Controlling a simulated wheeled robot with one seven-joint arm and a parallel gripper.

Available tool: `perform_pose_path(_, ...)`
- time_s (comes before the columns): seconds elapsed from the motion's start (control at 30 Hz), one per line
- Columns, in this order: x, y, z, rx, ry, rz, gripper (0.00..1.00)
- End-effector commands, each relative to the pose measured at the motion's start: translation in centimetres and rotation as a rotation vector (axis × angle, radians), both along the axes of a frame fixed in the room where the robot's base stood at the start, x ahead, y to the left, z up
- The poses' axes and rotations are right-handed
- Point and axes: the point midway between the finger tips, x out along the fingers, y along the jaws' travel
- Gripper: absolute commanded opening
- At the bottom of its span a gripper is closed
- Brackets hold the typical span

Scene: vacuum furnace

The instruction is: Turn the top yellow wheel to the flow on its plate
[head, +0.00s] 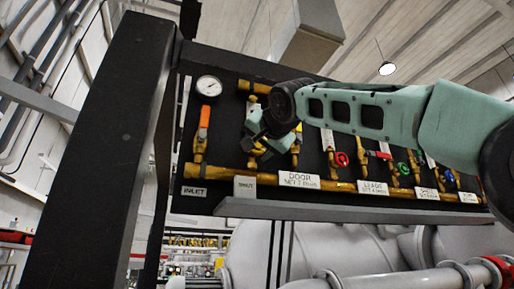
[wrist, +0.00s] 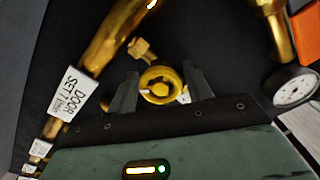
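The yellow wheel (wrist: 160,86) shows in the wrist view, round with a hub in the middle. The fingers of my gripper (wrist: 161,88) stand one on each side of it, spread apart; I cannot tell whether they touch its rim. In the head view my gripper (head: 262,138) is at the upper left of the pipe panel and hides the wheel. The white plate (wrist: 68,92) reads "DOOR SET 7 l/min" in the wrist view. The plate (head: 299,180) also shows in the head view, on the lower brass pipe, with its second line too small to read surely.
A round gauge (head: 208,87) and an orange lever (head: 204,117) are left of my gripper. A red wheel (head: 341,159), a green wheel (head: 403,168) and further plates, including "LEADS" (head: 373,187), lie to the right. A thick black post (head: 110,140) stands at left.

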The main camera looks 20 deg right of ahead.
Motion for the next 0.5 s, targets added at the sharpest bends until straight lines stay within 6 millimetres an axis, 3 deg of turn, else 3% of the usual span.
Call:
perform_pose_path(0.33, -0.1, 0.0, 0.0, -0.001, -0.001, -0.001, 0.65)
perform_pose_path(0.5, -1.6, 0.0, -0.2, -0.001, -0.001, 0.000, 0.65)
